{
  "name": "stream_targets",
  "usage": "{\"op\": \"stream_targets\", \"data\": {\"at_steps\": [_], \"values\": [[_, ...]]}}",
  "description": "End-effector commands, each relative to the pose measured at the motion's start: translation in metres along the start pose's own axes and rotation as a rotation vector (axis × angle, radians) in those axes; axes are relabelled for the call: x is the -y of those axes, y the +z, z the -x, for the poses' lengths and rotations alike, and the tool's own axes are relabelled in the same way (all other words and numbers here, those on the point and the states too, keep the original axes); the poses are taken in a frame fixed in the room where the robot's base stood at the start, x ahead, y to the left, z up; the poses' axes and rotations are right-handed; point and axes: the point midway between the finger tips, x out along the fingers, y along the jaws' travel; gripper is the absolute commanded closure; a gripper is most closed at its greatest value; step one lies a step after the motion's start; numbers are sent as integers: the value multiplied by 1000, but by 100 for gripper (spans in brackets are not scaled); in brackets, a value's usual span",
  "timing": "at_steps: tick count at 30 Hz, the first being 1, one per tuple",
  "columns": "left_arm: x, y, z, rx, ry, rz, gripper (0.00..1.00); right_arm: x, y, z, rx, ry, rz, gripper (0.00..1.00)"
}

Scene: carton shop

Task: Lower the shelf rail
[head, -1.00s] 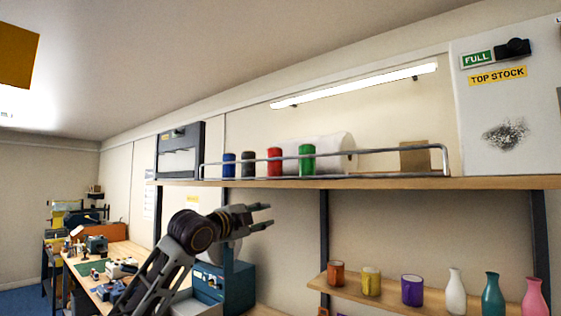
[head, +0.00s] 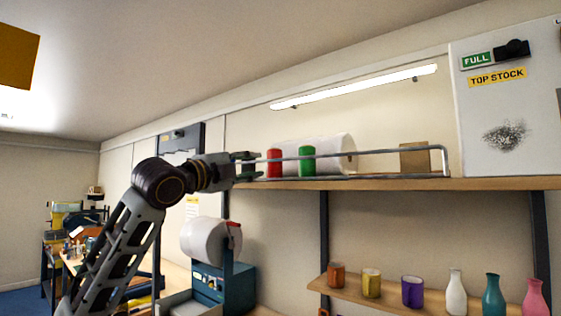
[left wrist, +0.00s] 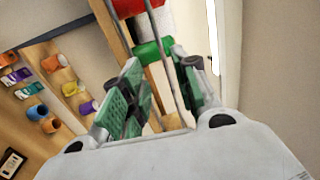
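The shelf rail (head: 400,152) is a grey metal bar along the front of the upper shelf, raised above the board. It also shows in the left wrist view (left wrist: 164,52), running between the two fingers. My left gripper (head: 254,165) is at the left part of the rail, fingers pointing right along it. In the left wrist view the gripper (left wrist: 163,92) is open, its green-padded fingers apart on either side of the rail. I cannot tell whether they touch it. My arm hides the rail's left end. My right gripper is not in view.
A red can (head: 274,163) and a green can (head: 307,163) stand behind the rail, with a white roll (head: 335,146) and a brown box (head: 415,158). The upper shelf (head: 420,184) is wooden. Mugs and vases stand on a lower shelf (head: 380,294). A white roll (head: 205,240) hangs below my arm.

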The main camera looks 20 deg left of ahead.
Motion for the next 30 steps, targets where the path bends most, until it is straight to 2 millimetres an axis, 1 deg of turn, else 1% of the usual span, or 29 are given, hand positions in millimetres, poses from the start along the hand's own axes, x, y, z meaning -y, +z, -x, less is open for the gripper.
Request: {"op": "stream_targets", "data": {"at_steps": [5, 11, 30], "values": [[0, 0, -6, 0, 0, 2, 70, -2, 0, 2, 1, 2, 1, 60], [1, 0, -22, -1, 0, 3, 70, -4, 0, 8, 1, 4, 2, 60], [2, 0, -99, -1, 1, 3, 70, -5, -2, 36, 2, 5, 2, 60]]}}
